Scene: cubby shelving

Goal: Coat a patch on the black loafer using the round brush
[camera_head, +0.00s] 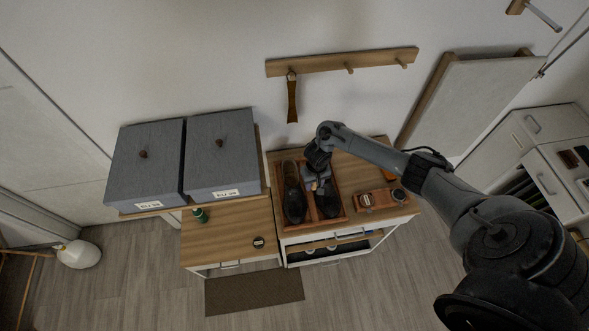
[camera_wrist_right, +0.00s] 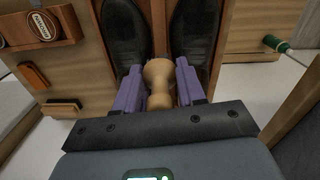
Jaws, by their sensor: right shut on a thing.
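Two black shoes lie side by side in a wooden tray (camera_head: 346,206) on the bench. The left shoe (camera_head: 293,200) is in clear view. The right shoe (camera_head: 328,207) is partly hidden by my right gripper (camera_head: 317,184). In the wrist view, the right gripper (camera_wrist_right: 160,82) is shut on the round brush (camera_wrist_right: 159,72), whose pale wooden handle shows between the purple fingers. My left gripper is not in view.
A green bottle (camera_head: 200,215) and a dark tin (camera_head: 258,243) are on the lower bench. Grey boxes (camera_head: 146,165) stand behind it. A shoehorn (camera_head: 292,100) hangs from the wall rail.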

